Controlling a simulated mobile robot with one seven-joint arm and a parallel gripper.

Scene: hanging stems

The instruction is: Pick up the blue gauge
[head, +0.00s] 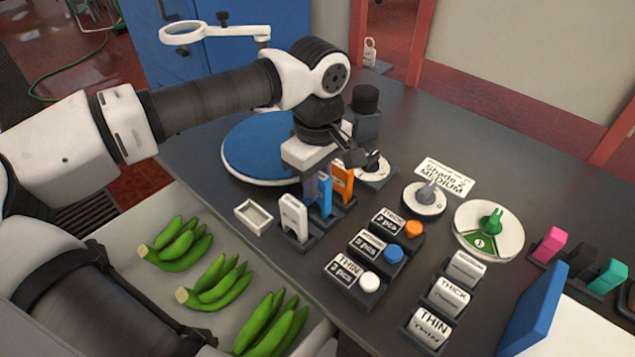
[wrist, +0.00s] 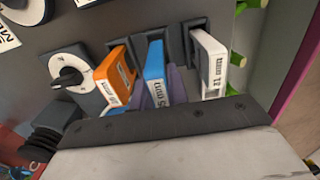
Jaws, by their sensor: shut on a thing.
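The blue gauge (head: 325,196) stands upright in the middle slot of a dark three-slot holder in the head view. It also shows in the wrist view (wrist: 155,62), between the orange gauge (wrist: 114,77) and the white gauge (wrist: 210,62). My gripper (head: 318,188) is over the holder, pointing down, with its purple fingers shut on the blue gauge. The fingers are partly hidden by the gauge and the wrist. The gauge's foot is still at its dark slot. The orange gauge (head: 342,182) and white gauge (head: 294,217) stand close on either side.
A small white tray (head: 253,217) lies left of the holder. Labelled blocks with coloured knobs (head: 376,248) stand to the right. Dials (head: 424,198) and a blue round plate (head: 258,150) are further back. Green bananas (head: 215,283) lie in a bin in front.

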